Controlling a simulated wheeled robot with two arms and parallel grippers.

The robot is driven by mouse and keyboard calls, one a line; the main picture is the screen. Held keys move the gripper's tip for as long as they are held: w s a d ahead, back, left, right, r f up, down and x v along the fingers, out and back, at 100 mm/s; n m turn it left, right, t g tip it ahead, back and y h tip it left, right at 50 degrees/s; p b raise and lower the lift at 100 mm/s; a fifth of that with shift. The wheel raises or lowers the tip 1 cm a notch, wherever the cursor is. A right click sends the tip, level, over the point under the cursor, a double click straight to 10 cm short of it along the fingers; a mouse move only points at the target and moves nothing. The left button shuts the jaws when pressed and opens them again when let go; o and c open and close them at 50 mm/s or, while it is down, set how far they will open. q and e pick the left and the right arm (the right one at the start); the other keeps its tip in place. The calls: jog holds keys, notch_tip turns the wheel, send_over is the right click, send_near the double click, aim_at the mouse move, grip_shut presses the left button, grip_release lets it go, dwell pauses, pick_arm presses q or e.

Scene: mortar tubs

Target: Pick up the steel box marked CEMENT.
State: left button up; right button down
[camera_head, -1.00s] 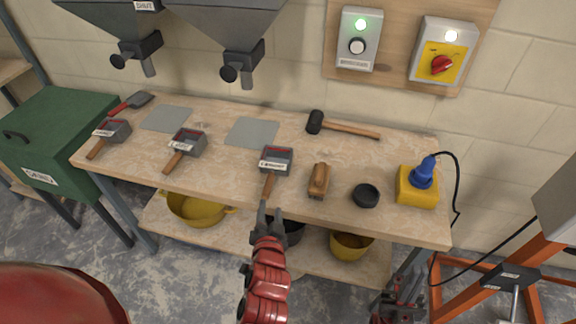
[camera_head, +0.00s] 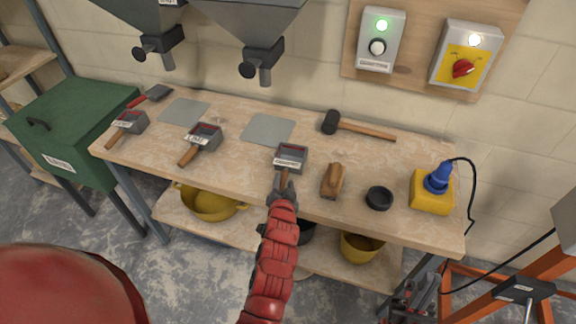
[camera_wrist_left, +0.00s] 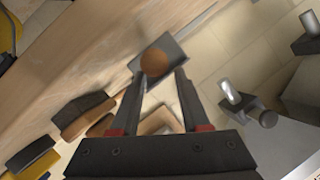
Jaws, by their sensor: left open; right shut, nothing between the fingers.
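The steel box marked CEMENT (camera_head: 292,154), a small open grey box with a white label and a wooden handle, sits near the front edge of the bench. My left gripper (camera_head: 284,188) is open at the near end of this handle, partly hiding it. In the left wrist view the round handle end (camera_wrist_left: 154,62) shows between and just beyond my open fingertips (camera_wrist_left: 160,78), with the grey box (camera_wrist_left: 174,48) behind it. I cannot tell whether the fingers overlap the handle. My right gripper (camera_head: 402,300) is shut and empty, low in front of the bench.
Two similar handled boxes stand left on the bench (camera_head: 340,208), the middle one (camera_head: 205,136) and the far-left one (camera_head: 132,122). A wooden brush-like block (camera_head: 333,181), black bowl (camera_head: 379,198) and yellow-blue device (camera_head: 432,190) stand right. A mallet (camera_head: 362,130) lies behind.

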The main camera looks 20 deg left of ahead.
aim_at(284, 180)
pick_arm(q)
jog(key=x, duration=0.1)
jog(key=p+x, duration=0.1)
jog(key=x, duration=0.1)
jog(key=shift+a+f, duration=0.1)
jog(key=shift+f, duration=0.2)
jog(key=shift+w, duration=0.4)
jog(key=shift+w+a+f, duration=0.1)
jog(key=shift+w+f, duration=0.15)
grip_shut()
dwell(0.7)
